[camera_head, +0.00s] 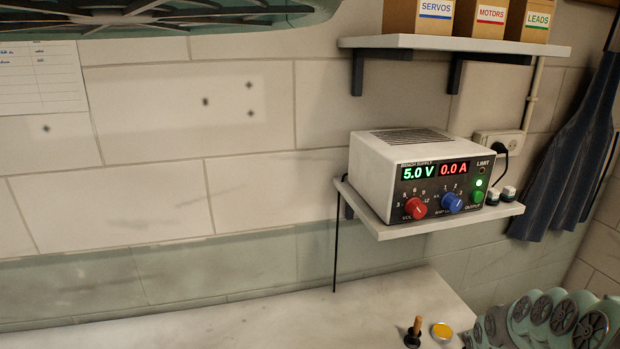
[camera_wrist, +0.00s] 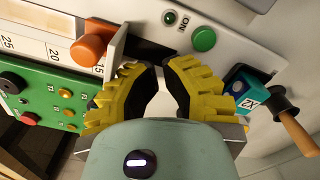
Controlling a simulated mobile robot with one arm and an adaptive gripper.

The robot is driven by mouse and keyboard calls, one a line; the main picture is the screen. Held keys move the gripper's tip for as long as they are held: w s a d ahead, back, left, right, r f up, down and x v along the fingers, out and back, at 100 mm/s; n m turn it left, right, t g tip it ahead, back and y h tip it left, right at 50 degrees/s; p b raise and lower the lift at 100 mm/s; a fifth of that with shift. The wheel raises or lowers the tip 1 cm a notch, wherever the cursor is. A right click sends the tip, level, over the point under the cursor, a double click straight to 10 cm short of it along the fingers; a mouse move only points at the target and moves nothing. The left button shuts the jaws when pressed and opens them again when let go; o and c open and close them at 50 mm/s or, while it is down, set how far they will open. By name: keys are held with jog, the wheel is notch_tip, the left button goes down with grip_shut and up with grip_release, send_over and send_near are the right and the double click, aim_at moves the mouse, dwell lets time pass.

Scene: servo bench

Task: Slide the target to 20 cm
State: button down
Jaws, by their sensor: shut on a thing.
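In the wrist view, a white scale strip (camera_wrist: 28,47) carries the marks 25, 20 and 15. An upright plate (camera_wrist: 117,48), white with a brown edge, stands just right of the 15, and I take it to be the target. An orange knob (camera_wrist: 88,49) is beside it, between the 20 and 15 marks. My gripper (camera_wrist: 157,66) has its yellow, black-lined fingers drawn close together, the left fingertip right beside the plate. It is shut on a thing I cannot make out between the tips. The head view shows neither scale nor fingers.
A green board (camera_wrist: 45,100) with buttons lies left of my fingers. A green button (camera_wrist: 204,39) is beyond them. A blue block (camera_wrist: 243,88) and a wooden-handled tool (camera_wrist: 295,125) are at right. In the head view, a power supply (camera_head: 415,170) stands on a wall shelf.

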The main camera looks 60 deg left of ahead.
jog(key=shift+s, duration=0.35)
dwell(0.3)
jog(key=shift+s+d+p, duration=0.4)
jog(key=shift+d+p, duration=0.4)
jog(key=shift+d, duration=0.45)
jog(key=shift+s+d+p, duration=0.45)
jog(key=shift+d+p, duration=0.3)
jog(key=shift+d, duration=0.45)
jog(key=shift+s+d+p, duration=0.4)
jog(key=shift+d+p, duration=0.4)
jog(key=shift+d, duration=0.45)
jog(key=shift+a, duration=0.3)
jog(key=shift+w+a, duration=0.15)
jog(key=shift+a, duration=0.15)
notch_tip(320, 180, up, 8)
jog(key=p, duration=0.8)
jog(key=shift+r, duration=0.1)
jog(key=shift+w, duration=0.1)
